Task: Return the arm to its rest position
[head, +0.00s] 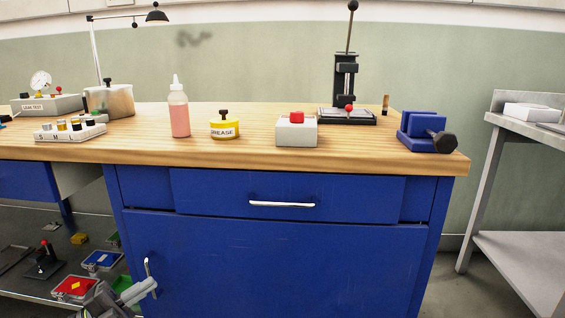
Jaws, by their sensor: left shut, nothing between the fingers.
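My left gripper (138,291) is low at the bottom left of the head view, in front of the left edge of the blue cabinet (290,265). It is shut and empty. Its tip appears beside the upright metal handle (148,266) of the lower cabinet door; I cannot tell whether they touch. My right gripper is not in view.
The wooden bench (240,152) above carries a pink bottle (179,114), a grease tub (224,128), a red-button box (296,131), a lever press (346,90) and a blue vise (424,132). Trays, including a red one (75,288), lie on a low shelf at left.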

